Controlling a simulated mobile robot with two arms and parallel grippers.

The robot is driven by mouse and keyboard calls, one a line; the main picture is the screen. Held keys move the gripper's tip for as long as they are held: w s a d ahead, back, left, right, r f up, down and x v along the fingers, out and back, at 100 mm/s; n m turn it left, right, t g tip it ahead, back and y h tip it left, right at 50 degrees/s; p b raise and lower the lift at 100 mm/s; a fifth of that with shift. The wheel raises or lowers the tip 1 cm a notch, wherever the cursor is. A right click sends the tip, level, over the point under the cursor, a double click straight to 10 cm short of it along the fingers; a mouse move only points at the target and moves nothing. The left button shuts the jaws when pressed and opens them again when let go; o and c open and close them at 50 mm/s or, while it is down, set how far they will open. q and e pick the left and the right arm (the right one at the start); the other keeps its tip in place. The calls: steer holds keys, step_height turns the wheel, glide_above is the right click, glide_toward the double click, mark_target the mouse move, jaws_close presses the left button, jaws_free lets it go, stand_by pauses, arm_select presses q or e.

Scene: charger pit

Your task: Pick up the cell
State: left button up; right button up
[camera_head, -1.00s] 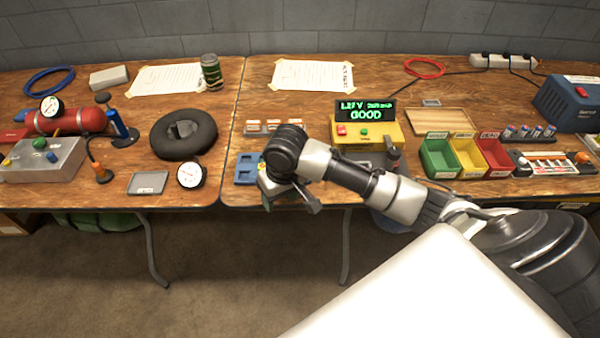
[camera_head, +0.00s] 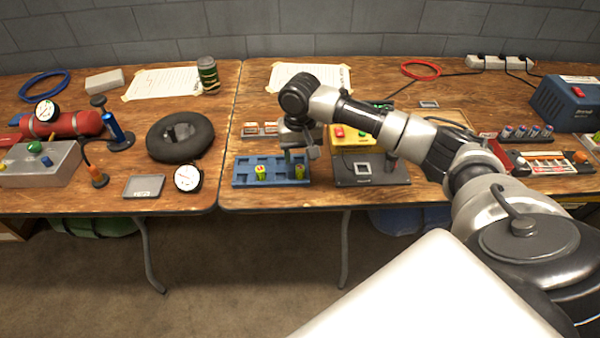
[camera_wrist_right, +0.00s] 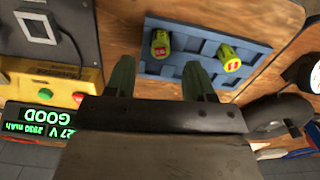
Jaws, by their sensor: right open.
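Two yellow-green cells stand in the blue tray with square pockets (camera_head: 243,180): a left cell (camera_head: 261,174) and a right cell (camera_head: 300,171). In the wrist view they show as one cell (camera_wrist_right: 160,46) and another cell (camera_wrist_right: 230,59), with red marks on their ends. My right gripper (camera_head: 298,158) is over the tray's right part, close to the right cell. In the wrist view its two fingers (camera_wrist_right: 160,80) are apart with nothing between them. I cannot tell whether it touches a cell. My left gripper is not in view.
A yellow tester (camera_head: 352,141) with a dark base plate (camera_head: 372,172) stands right of the tray. Its display (camera_wrist_right: 40,120) reads GOOD in the wrist view. A black ring (camera_head: 180,148) and a gauge (camera_head: 188,177) lie to the left. My right arm hides most of the coloured bins.

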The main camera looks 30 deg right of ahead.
mark_target(300, 167)
step_height(300, 167, down, 5)
steer(key=shift+f, duration=0.1)
steer(key=shift+c, duration=0.3)
jaws_close()
